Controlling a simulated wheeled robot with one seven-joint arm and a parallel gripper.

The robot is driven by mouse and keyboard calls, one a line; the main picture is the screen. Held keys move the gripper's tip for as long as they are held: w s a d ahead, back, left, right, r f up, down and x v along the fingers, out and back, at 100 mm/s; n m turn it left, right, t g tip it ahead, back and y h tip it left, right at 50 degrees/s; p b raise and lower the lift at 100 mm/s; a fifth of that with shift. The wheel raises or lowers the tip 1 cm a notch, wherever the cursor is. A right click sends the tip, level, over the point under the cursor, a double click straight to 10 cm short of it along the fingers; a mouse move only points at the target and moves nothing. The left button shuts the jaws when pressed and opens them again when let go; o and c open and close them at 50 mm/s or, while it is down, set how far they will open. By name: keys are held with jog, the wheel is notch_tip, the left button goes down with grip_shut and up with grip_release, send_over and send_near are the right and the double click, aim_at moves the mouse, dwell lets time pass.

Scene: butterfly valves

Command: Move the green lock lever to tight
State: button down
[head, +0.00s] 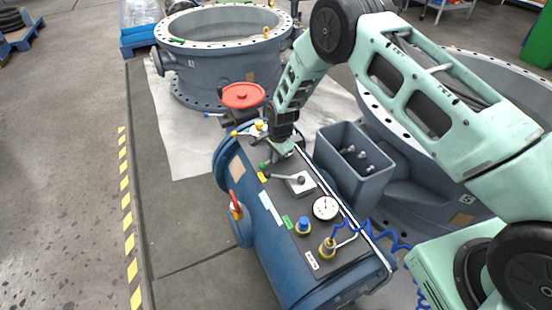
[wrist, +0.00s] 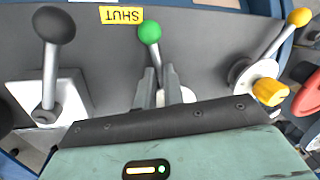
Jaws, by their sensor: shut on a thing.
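The green lock lever shows in the wrist view as a green ball knob (wrist: 150,32) on a thin metal stem. In the head view the green knob (head: 264,165) sits at the left edge of the panel's dark top, beside my gripper. My gripper (wrist: 158,82) is shut on the lever's stem, below the knob. The lever's base is mostly hidden behind my fingers. In the head view my gripper (head: 279,150) reaches down to the panel, and its fingertips are hard to make out. No label reading tight is legible in either view.
A black-knobbed lever (wrist: 52,30) stands left of my gripper, with a yellow SHUT label (wrist: 121,15) between. A yellow-knobbed lever (wrist: 297,20) and a yellow knob (wrist: 270,92) are to the right. The grey bin (head: 352,170) and red handwheel (head: 242,95) flank the panel.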

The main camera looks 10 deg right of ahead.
jog(key=w+m+b, duration=0.1)
jog(key=m, duration=0.1)
jog(key=w+a+m+b, duration=0.1)
jog(key=m, duration=0.1)
jog(key=shift+f+m+h, duration=0.1)
jog(key=shift+m+h, duration=0.2)
jog(key=shift+h, duration=0.1)
jog(key=shift+w+d+m+h+b, duration=0.1)
jog(key=shift+w+m+b, duration=0.15)
jog(key=shift+m, duration=0.35)
jog(key=shift+w+a+m+h+b, duration=0.1)
jog(key=shift+w+m+b, duration=0.2)
jog(key=shift+m, duration=0.3)
jog(key=shift+w+d+m+h+b, duration=0.1)
jog(key=shift+w+m+b, duration=0.15)
jog(key=shift+m, duration=0.35)
jog(key=c, duration=1.5)
grip_release()
jog(key=s+r, duration=0.3)
jog(key=r, duration=1.4)
jog(key=shift+a+r+p, duration=0.15)
jog(key=shift+a+p, duration=0.25)
jog(key=shift+s, duration=0.1)
